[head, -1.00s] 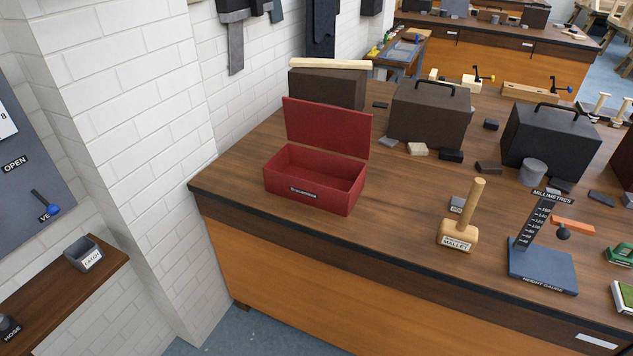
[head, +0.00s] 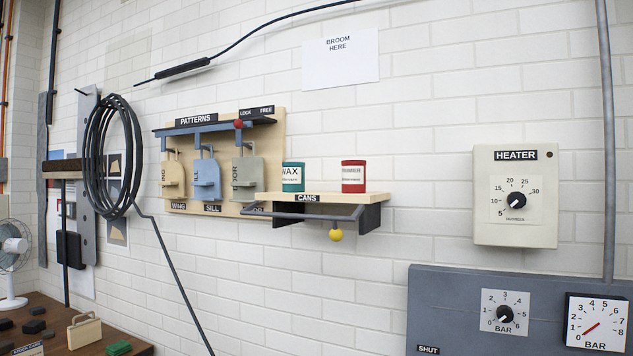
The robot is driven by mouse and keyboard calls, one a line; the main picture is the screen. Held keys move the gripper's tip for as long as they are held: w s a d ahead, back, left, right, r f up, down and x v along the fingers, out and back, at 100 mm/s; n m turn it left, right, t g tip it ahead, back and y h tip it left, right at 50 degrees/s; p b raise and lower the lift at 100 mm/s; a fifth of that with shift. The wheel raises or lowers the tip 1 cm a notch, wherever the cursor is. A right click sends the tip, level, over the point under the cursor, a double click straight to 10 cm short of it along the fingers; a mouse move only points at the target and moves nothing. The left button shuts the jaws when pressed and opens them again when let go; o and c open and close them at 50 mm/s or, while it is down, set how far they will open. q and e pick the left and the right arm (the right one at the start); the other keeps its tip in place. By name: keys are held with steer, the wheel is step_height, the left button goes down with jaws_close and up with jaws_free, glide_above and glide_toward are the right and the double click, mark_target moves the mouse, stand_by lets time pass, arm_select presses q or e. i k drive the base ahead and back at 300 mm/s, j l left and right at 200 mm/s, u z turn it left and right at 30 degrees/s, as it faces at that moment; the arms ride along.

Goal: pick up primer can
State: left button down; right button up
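Two cans stand upright on a small wall shelf (head: 375,198) labelled CANS in the head view. The red can (head: 353,177) on the right has a pale label whose small print is too blurred to read surely; it may be the primer can. The green can (head: 293,177) on the left is labelled WAX. A grey bar (head: 300,214) with a yellow ball (head: 336,235) runs across the front of the shelf, below the cans. Neither of my grippers is in view.
A patterns rack (head: 220,160) with several hanging patterns is left of the shelf. A heater box (head: 515,196) and a grey gauge panel (head: 460,300) are on the right. A coiled hose (head: 110,155) hangs at left, above a bench (head: 80,310).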

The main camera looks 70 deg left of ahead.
mark_target(353, 172)
steer(key=u, duration=2.15)
steer(key=z, duration=0.3)
steer(key=i+j+z, duration=0.15)
steer(key=j+z, duration=0.35)
steer(key=i+j+z, duration=0.1)
steer(key=j+z, duration=0.2)
steer(key=z, duration=0.2)
steer(key=j+z, duration=0.35)
steer(key=j, duration=1.25)
steer(key=k+j+z, duration=0.1)
steer(key=j, duration=0.45)
